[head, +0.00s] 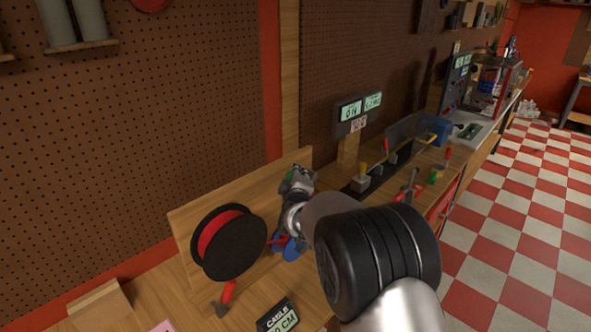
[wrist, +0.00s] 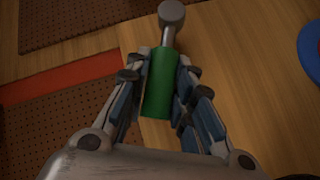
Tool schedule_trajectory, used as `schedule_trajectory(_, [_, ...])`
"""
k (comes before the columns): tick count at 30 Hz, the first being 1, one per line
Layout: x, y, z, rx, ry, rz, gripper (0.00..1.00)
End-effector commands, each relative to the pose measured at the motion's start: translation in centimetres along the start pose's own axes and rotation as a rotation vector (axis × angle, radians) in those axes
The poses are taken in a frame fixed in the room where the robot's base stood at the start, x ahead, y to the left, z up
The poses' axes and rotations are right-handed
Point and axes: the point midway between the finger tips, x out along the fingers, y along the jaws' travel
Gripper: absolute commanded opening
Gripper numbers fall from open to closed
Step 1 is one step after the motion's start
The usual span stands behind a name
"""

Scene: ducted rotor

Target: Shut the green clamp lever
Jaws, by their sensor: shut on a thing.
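The green clamp lever (wrist: 160,84) shows in the wrist view as a green cylindrical grip on a grey metal rod with a round grey end (wrist: 171,13). My gripper (wrist: 160,88) has its two fingers on either side of the green grip, shut on it. In the head view my gripper (head: 297,180) is by the wooden board behind the red cable spool. A little green (head: 287,176) shows beside the fingers there. My arm hides most of the clamp's base in the head view.
The black and red spool (head: 228,243) stands left of my gripper. A blue round part (head: 290,250) lies below it; it also shows at the wrist view's right edge (wrist: 311,50). A red-handled tool (head: 227,293), a cable display (head: 278,316) and bench tools (head: 410,188) stand nearby.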

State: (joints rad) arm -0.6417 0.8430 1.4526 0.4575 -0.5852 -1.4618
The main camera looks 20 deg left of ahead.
Motion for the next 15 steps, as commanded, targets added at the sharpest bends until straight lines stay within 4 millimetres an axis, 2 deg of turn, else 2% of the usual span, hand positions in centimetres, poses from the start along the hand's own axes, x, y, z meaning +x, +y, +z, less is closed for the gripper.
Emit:
schedule_trajectory(1, [-0.1,1.3,-0.4,0.032,-0.009,-0.029,0.0])
schedule_trajectory(4, [0.1,2.1,-0.4,0.097,-0.028,-0.093,0.0])
schedule_trajectory(15, [0.9,3.5,-0.2,0.307,-0.082,-0.299,0.0])
